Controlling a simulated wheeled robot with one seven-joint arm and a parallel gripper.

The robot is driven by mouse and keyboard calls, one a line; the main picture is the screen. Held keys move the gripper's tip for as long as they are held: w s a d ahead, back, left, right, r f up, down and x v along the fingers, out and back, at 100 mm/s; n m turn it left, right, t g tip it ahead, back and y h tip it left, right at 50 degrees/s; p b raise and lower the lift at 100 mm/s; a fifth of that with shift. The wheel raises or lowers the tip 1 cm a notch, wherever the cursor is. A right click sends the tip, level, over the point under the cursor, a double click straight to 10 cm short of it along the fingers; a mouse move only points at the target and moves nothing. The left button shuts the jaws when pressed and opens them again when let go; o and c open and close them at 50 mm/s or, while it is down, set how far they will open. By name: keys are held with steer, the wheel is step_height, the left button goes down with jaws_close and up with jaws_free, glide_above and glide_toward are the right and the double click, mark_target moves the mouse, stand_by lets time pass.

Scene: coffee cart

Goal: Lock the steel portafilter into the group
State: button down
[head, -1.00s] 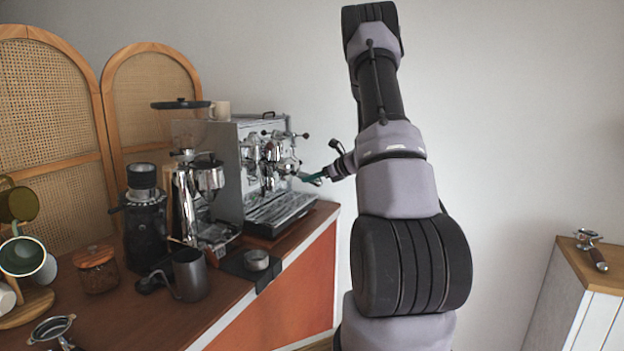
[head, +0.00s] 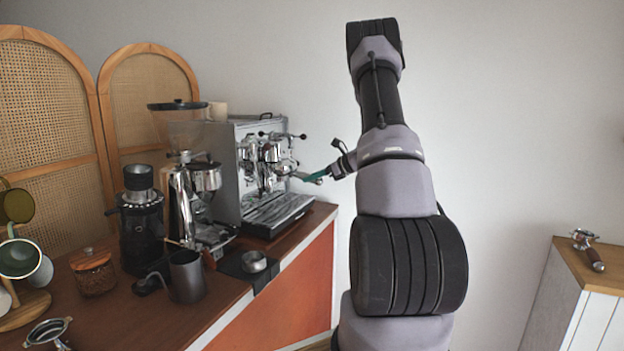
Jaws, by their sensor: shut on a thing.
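The espresso machine (head: 225,165) stands at the far end of the counter, with its chrome group (head: 272,155) facing right. My gripper (head: 328,173) is at the machine's front right, shut on a thin teal-green handle (head: 314,176). The handle points left toward the group. I take it for the steel portafilter's handle, but its metal head is too small and mixed with the chrome to make out. I cannot tell whether the head is seated in the group or apart from it. The fingertips are small and partly hidden by my wrist.
Grinders (head: 140,220), a steel pitcher (head: 187,276), a small metal cup (head: 254,262) and a jar (head: 94,272) crowd the counter. Another portafilter (head: 48,331) lies front left.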

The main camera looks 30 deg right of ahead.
steer(key=shift+w+d+n+g+y, duration=0.25)
steer(key=shift+d+n+g+y, duration=0.05)
steer(key=shift+d+n, duration=0.1)
steer(key=shift+c, duration=2.2)
jaws_free()
steer(key=shift+s, duration=0.1)
steer(key=v, duration=1)
steer(key=shift+s+d, duration=0.2)
steer(key=shift+s, duration=0.05)
steer(key=shift+r, duration=0.15)
